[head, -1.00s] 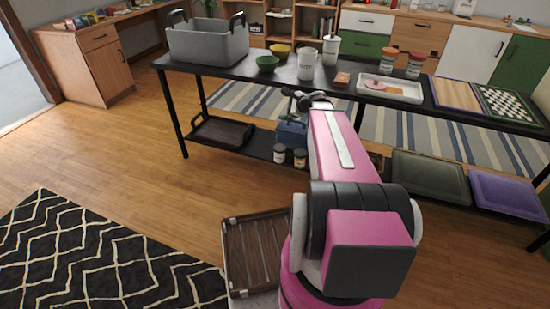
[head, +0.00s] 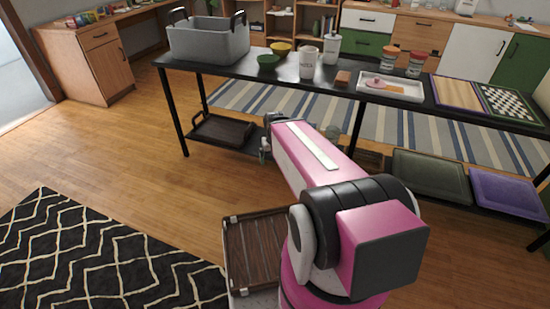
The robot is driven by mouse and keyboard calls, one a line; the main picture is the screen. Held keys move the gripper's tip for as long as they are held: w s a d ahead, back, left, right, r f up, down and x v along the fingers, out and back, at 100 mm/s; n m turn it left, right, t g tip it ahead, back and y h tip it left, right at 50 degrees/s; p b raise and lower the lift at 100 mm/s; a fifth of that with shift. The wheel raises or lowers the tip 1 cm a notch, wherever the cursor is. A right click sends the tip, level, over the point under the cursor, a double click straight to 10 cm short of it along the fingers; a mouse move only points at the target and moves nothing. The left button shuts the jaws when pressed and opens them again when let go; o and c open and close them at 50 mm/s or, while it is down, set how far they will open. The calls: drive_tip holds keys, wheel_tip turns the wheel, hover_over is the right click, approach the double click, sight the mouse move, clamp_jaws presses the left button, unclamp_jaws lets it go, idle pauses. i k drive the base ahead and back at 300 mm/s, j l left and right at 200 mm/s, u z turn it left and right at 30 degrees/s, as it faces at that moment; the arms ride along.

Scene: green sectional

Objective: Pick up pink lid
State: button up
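The pink lid (head: 376,82) is a small, flat disc with a knob, lying in the white tray (head: 410,93) on the black table. My pink and white arm reaches forward and to the left. My gripper (head: 265,150) is at its far end, in front of the table and below the tabletop, to the left of the lid and well apart from it. It is small and partly hidden by my arm, so I cannot tell whether its fingers are open or shut.
A grey bin (head: 208,42), green bowl (head: 268,61), white mug (head: 307,62) and white canister (head: 331,48) stand left of the tray. A brown block (head: 343,77), jars (head: 415,63) and a chessboard (head: 512,103) are near it. The lower shelf holds trays.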

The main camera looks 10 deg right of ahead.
sight(376, 84)
drive_tip(key=z, duration=1.3)
